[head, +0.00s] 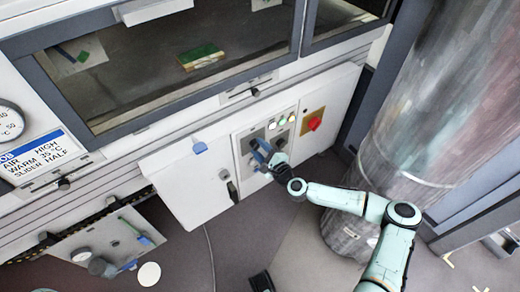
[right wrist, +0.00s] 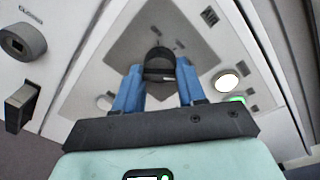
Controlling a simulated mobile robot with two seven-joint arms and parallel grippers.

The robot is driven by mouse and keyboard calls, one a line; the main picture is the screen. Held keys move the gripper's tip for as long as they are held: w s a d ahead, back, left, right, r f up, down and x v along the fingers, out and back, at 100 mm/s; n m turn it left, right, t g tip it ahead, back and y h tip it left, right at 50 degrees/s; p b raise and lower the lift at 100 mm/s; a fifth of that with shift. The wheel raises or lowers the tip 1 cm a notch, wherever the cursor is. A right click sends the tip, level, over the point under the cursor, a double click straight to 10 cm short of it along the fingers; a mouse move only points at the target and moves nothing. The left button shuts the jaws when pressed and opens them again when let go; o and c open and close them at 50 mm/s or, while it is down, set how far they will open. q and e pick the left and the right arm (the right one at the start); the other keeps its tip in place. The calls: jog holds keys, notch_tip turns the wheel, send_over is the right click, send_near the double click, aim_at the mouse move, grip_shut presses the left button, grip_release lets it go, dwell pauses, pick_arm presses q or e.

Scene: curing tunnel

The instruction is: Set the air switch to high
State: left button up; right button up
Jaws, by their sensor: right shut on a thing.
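A grey control panel (head: 244,148) is set in the white cabinet front. My right gripper (head: 262,156) is at this panel, its blue fingers shut on a dark round knob (right wrist: 160,62), one on each side. The knob stands on a grey plate (right wrist: 132,30) whose small labels I cannot read, so I cannot tell its setting or confirm that it is the air switch. A job card (head: 35,155) at the left reads AIR HIGH, WARM 35 °C, SLIDER HALF. My left gripper is not in view.
Lit lamps (head: 282,121) sit on the panel above my gripper. A red knob on a yellow plate (head: 314,124) is to the right. A large metal cylinder (head: 420,110) stands further right. Another dark knob (right wrist: 22,42) is at the left of the wrist view.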

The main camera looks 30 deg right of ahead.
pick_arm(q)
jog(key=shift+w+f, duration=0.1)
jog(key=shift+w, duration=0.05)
pick_arm(e)
jog(key=shift+r+m, duration=0.1)
jog(key=shift+m, duration=0.3)
jog(key=o, duration=1)
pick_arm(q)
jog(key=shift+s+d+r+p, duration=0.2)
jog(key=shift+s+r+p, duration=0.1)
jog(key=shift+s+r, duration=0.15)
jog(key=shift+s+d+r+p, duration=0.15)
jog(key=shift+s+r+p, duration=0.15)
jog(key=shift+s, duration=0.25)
pick_arm(e)
jog(key=s, duration=0.4)
jog(key=s+d, duration=0.1)
jog(key=s, duration=0.8)
jog(key=shift+s+d+r, duration=0.15)
jog(key=shift+r, duration=0.2)
